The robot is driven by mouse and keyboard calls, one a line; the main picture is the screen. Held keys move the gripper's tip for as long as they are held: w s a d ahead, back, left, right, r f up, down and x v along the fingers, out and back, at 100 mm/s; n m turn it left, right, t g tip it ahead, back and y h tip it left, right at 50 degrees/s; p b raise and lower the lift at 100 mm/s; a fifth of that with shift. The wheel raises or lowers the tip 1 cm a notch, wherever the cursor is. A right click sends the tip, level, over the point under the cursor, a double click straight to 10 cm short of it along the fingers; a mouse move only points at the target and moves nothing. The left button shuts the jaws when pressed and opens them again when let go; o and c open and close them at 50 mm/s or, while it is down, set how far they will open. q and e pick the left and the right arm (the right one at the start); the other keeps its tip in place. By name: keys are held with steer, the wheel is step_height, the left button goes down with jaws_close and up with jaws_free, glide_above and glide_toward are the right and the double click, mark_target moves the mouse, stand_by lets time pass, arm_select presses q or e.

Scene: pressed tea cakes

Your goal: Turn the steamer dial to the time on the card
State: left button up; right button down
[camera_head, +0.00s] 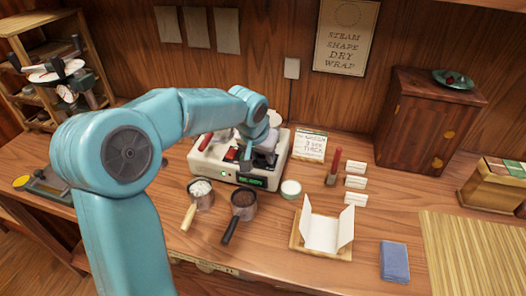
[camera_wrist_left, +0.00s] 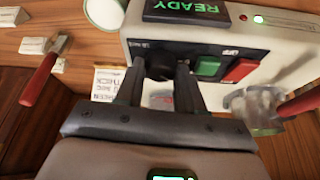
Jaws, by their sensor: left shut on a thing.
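The steamer (camera_head: 212,163) is a cream machine on the bench. In the left wrist view its panel (camera_wrist_left: 222,48) shows upside down, with a black dial (camera_wrist_left: 158,64), a green button (camera_wrist_left: 208,66), a red button (camera_wrist_left: 240,70) and a green READY display (camera_wrist_left: 186,8). My left gripper (camera_head: 246,158) is over the steamer; in the left wrist view its fingers (camera_wrist_left: 164,84) are shut on the dial, one on each side. The dial's pointer is hidden. The card (camera_head: 309,147) stands right of the steamer and seems to read "GREEN 3 SEC THICK". My right gripper is out of view.
Two handled cups, one with white contents (camera_head: 201,193) and one dark (camera_head: 243,200), sit in front of the steamer. A small white-topped pot (camera_head: 291,188), a red-handled tool (camera_head: 334,166) and an open paper wrap (camera_head: 322,232) are to the right. A wooden cabinet (camera_head: 425,120) stands behind.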

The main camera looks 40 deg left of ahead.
arm_select(q)
steer(key=m+h+p, duration=0.1)
steer(key=m, duration=0.1)
steer(key=shift+a+r+m, duration=0.1)
steer(key=shift+m, duration=0.2)
steer(key=shift+m+h, duration=0.6)
steer(key=shift+m, duration=0.8)
steer(key=o, duration=0.7)
steer(key=shift+s, duration=0.1)
steer(key=shift+a+r, duration=0.1)
steer(key=shift+r, duration=0.2)
steer(key=v, duration=1.5)
steer(key=shift+s+r+p, duration=0.2)
steer(key=shift+s+p, duration=0.15)
steer(key=shift+p, duration=0.05)
